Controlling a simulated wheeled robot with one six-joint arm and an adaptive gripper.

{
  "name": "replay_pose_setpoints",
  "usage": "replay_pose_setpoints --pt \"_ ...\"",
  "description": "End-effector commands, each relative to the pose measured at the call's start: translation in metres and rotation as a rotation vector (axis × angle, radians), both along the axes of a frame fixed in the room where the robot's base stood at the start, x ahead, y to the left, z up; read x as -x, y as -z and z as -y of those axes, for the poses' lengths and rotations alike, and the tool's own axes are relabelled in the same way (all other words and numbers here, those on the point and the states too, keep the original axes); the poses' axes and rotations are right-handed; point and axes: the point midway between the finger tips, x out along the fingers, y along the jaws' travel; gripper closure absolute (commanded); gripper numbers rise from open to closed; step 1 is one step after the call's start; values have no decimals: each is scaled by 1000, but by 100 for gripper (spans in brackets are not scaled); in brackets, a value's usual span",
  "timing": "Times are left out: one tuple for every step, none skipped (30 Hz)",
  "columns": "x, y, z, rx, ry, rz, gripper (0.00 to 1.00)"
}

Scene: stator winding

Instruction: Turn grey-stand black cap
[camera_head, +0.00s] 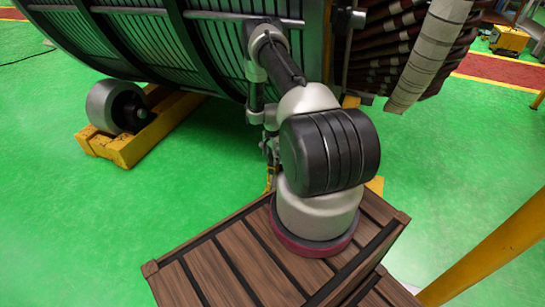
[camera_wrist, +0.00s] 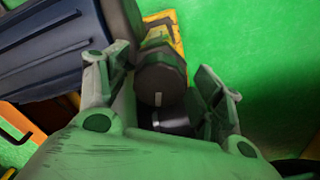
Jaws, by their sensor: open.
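A dark, round, cap-like cylinder (camera_wrist: 160,82) with a small pale mark shows in the wrist view, between the fingers of my gripper (camera_wrist: 165,62). The fingers are open, one on each side of it, and I cannot tell whether either touches it. A shiny grey round part (camera_wrist: 174,122) shows just below it, partly hidden by the gripper body. In the head view my gripper (camera_head: 270,150) points down beside the large stator, and my arm hides most of what is there. I cannot make out the cap in the head view.
The large ribbed stator (camera_head: 225,55) fills the top of the head view. A grey roller (camera_head: 104,106) with a black hub sits on a yellow base (camera_head: 125,150) at left. A yellow post (camera_head: 500,250) stands at lower right. Green floor (camera_head: 80,225) is clear at left.

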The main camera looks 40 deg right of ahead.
Motion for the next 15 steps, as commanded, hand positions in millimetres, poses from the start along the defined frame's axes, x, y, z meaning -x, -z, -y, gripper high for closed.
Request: replay_pose_setpoints --pt "-1 -3 0 0 0 1 33" --pt "-1 -6 0 1 0 1 33" --pt "-1 -11 1 1 0 2 33" --pt "-1 -16 1 1 0 2 33" --pt "-1 -21 0 1 0 2 33" --pt "-1 -28 1 1 0 2 33" --pt "-1 -34 0 1 0 2 33" --pt "-1 -40 0 1 0 2 33" --pt "-1 -46 0 1 0 2 33" --pt "-1 -51 0 1 0 2 33" --pt "-1 -56 0 1 0 2 33" --pt "-1 -61 0 1 0 2 33" --pt "-1 -65 0 1 0 2 33" --pt "-1 -68 0 0 0 1 33" --pt "-1 -71 0 0 0 1 33"
